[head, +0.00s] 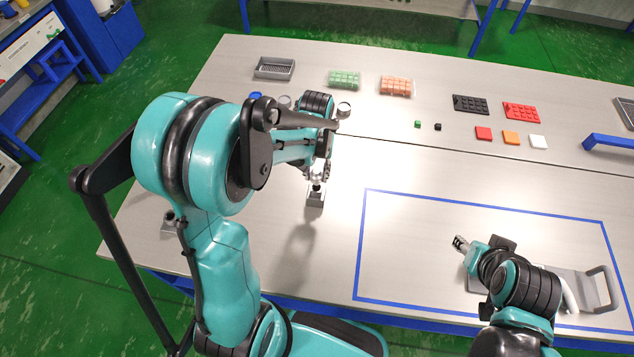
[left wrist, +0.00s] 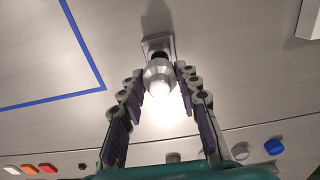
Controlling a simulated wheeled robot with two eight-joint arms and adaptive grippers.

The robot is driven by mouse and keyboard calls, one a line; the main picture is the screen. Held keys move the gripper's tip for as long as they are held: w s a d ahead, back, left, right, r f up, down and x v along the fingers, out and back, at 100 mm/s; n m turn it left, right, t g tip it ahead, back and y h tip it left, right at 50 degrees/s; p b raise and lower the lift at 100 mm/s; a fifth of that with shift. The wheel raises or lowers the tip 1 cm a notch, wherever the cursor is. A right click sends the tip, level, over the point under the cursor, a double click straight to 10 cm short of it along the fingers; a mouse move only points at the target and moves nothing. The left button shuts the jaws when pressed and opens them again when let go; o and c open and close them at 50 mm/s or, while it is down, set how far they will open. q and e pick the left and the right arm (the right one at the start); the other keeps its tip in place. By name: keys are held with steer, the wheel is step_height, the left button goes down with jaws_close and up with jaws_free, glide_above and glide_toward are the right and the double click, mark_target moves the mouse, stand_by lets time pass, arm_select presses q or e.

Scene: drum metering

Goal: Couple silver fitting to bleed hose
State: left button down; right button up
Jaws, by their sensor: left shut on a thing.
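My left gripper (head: 318,178) reaches down over the middle of the table. It is shut on a rounded silver fitting (left wrist: 159,76), which sits between the two fingers in the left wrist view. A small grey block (head: 315,199) lies directly beyond the fitting, and a dark neck shows between them in the left wrist view. I cannot tell whether the fitting touches that neck. My right gripper (head: 462,243) is small at the lower right in the head view, and its jaws are not clear. I cannot make out the bleed hose for certain.
A blue cap (head: 255,96), a grey cap (head: 285,100) and a silver round part (head: 344,110) stand behind my left arm. Trays of green cubes (head: 344,79) and orange cubes (head: 397,86) are at the back. A grey handled tray (head: 600,280) lies beside my right arm.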

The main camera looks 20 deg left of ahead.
mark_target(317, 170)
arm_select(q)
steer(key=shift+r+p, duration=0.5)
steer(key=shift+r, duration=0.35)
steer(key=shift+r, duration=0.1)
steer(key=shift+r+p, duration=1.5)
steer(key=shift+r, duration=0.45)
